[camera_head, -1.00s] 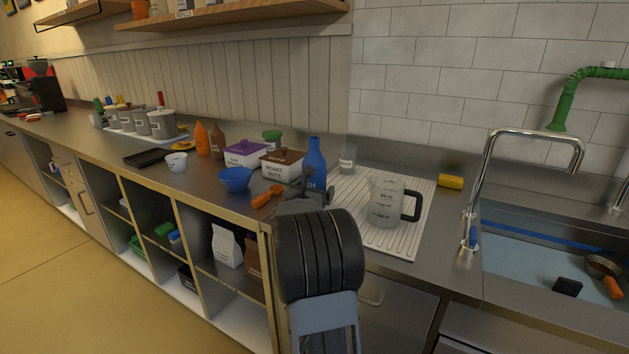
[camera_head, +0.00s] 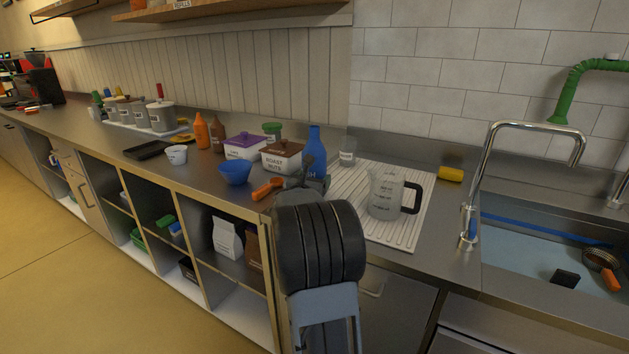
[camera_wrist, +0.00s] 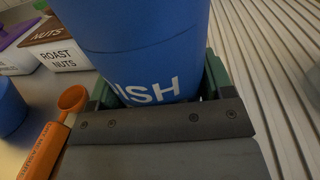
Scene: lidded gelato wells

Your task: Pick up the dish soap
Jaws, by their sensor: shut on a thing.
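The dish soap is a blue bottle (camera_head: 315,150) with white letters on its side. It stands upright on the counter, at the left edge of the white ribbed drain mat. In the wrist view the blue bottle (camera_wrist: 145,45) fills the upper middle, with "ISH" readable. My gripper (camera_head: 313,180) is at the bottle's lower part, partly hidden by my arm in the head view. In the wrist view my gripper (camera_wrist: 155,95) has a green finger on each side of the bottle and is shut on it. The bottle's base is hidden.
An orange scoop (camera_head: 267,189) lies left of the bottle, near a blue bowl (camera_head: 235,172). The roast nuts box (camera_head: 282,157) stands close behind. A clear jug (camera_head: 385,192) stands right on the drain mat (camera_head: 350,189). The sink (camera_head: 540,262) is farther right.

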